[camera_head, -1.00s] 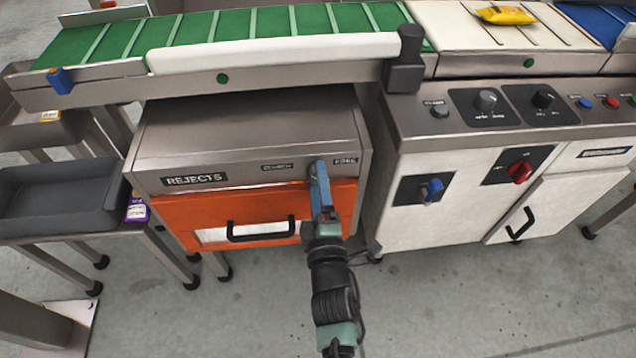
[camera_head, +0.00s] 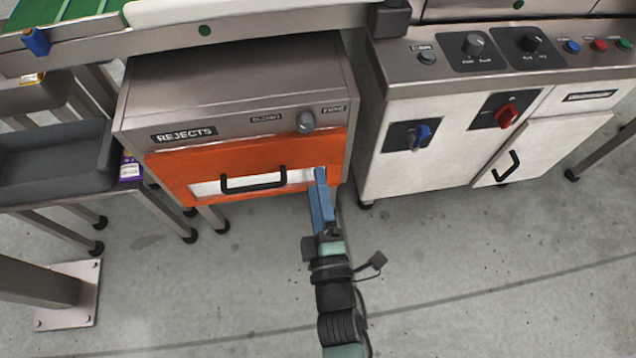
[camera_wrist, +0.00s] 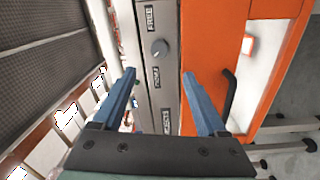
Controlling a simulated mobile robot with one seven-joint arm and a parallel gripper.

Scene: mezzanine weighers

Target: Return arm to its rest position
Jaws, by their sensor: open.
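My gripper (camera_head: 320,196) has blue fingers and is in front of the right end of the orange rejects drawer in the head view. In the wrist view my gripper (camera_wrist: 160,90) shows its two fingers spread apart with nothing between them. The grey knob (camera_head: 305,122) on the rejects box's top strip is free of the fingers. The knob also shows in the wrist view (camera_wrist: 159,48), between and beyond the fingertips.
The rejects box (camera_head: 240,85) has an orange front (camera_head: 170,172) with a black handle (camera_head: 253,184). A white control cabinet (camera_head: 385,175) stands to the right. A grey tray (camera_head: 55,160) is on a stand at left. Floor in front is clear.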

